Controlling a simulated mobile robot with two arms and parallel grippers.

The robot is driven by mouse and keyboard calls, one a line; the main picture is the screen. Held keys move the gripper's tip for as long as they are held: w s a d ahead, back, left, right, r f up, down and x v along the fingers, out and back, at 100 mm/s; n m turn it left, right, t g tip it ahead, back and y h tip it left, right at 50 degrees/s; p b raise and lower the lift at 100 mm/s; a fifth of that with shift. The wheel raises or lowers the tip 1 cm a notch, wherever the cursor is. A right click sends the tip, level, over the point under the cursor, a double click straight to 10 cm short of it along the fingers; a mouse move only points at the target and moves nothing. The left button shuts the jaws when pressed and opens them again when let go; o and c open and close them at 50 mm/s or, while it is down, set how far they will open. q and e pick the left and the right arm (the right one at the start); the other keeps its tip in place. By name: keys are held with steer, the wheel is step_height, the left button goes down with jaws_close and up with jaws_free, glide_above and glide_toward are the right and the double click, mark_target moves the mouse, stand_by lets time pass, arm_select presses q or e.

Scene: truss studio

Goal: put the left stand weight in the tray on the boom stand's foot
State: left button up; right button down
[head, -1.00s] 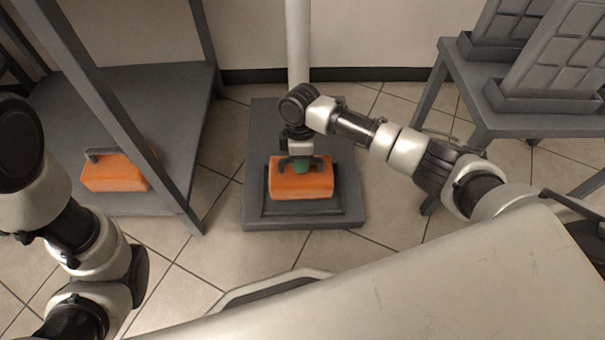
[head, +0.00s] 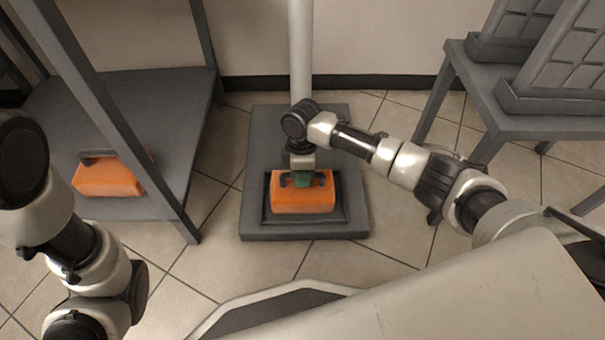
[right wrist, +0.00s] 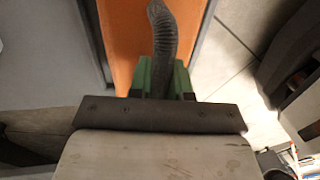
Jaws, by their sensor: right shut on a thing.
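An orange stand weight (head: 302,197) with a dark handle is held over the boom stand's foot (head: 255,150). It sits inside the outline of the dark tray (head: 346,205) there; I cannot tell whether it rests on the tray floor. My right gripper (head: 303,180) is shut on its handle from above. In the right wrist view the green fingers (right wrist: 146,75) flank the grey handle (right wrist: 163,35), with the orange body (right wrist: 125,50) beyond. My left gripper is out of view; only left arm links show.
A second orange weight (head: 108,178) lies on the grey shelf (head: 165,130) at left, behind a shelf post. The stand's pale pole (head: 301,60) rises at the back of the foot. A grey table (head: 520,122) with panelled cases stands at right. Tiled floor lies between.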

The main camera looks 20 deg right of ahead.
steer(key=c, duration=1.1)
jaws_free()
steer(key=shift+o, duration=0.2)
steer(key=shift+r, duration=0.1)
